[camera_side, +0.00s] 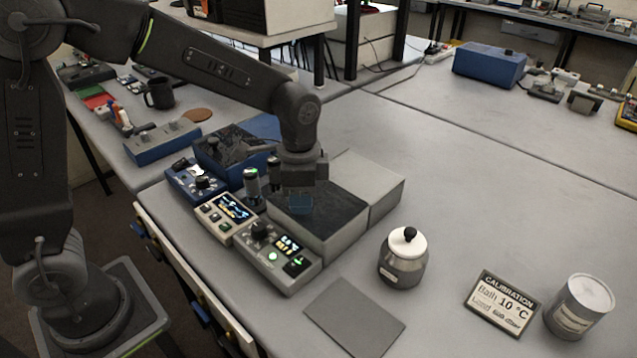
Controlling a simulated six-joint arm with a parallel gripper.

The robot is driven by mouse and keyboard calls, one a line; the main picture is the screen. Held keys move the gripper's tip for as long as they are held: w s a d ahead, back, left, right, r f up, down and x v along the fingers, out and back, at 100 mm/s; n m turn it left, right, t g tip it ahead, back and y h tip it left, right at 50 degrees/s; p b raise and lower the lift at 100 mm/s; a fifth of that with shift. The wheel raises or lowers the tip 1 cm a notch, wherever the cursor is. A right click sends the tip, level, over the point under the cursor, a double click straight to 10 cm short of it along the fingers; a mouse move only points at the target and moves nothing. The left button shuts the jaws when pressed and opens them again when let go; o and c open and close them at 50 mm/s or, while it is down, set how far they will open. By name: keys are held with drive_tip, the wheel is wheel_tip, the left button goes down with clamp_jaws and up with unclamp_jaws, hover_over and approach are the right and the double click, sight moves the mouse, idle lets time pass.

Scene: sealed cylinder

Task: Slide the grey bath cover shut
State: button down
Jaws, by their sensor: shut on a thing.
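The bath is a grey box (327,243) near the middle of the table, with a flat dark grey top. I take this dark panel (335,208) to be the bath cover, but its edges are hard to make out. A lighter grey block (374,178) adjoins it at the back right. My gripper (299,200) points down over the left part of the dark panel.
Instrument boxes with lit displays (284,255) stand close on the left, beside a green-topped cylinder (251,182). In front are a white-lidded jar (403,262), a flat grey plate (354,317), a calibration sign (503,303) and a can (579,307).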

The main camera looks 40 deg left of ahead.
drive_tip(key=shift+s, duration=0.25)
drive_tip(key=c, duration=0.8)
unclamp_jaws()
drive_tip(key=shift+c, duration=0.2)
drive_tip(key=shift+r, duration=0.15)
wheel_tip(320, 180, up, 14)
drive_tip(key=s+a+f+n+t, duration=0.2)
drive_tip(key=s+a+n, duration=0.1)
drive_tip(key=s, duration=0.5)
drive_tip(key=s+a+f+n+t, duration=0.1)
drive_tip(key=s+a+n+t, duration=0.2)
drive_tip(key=s+n, duration=0.3)
drive_tip(key=shift+s+a+f+t, duration=0.35)
drive_tip(key=shift+s+a, duration=0.15)
drive_tip(key=shift+s, duration=0.6)
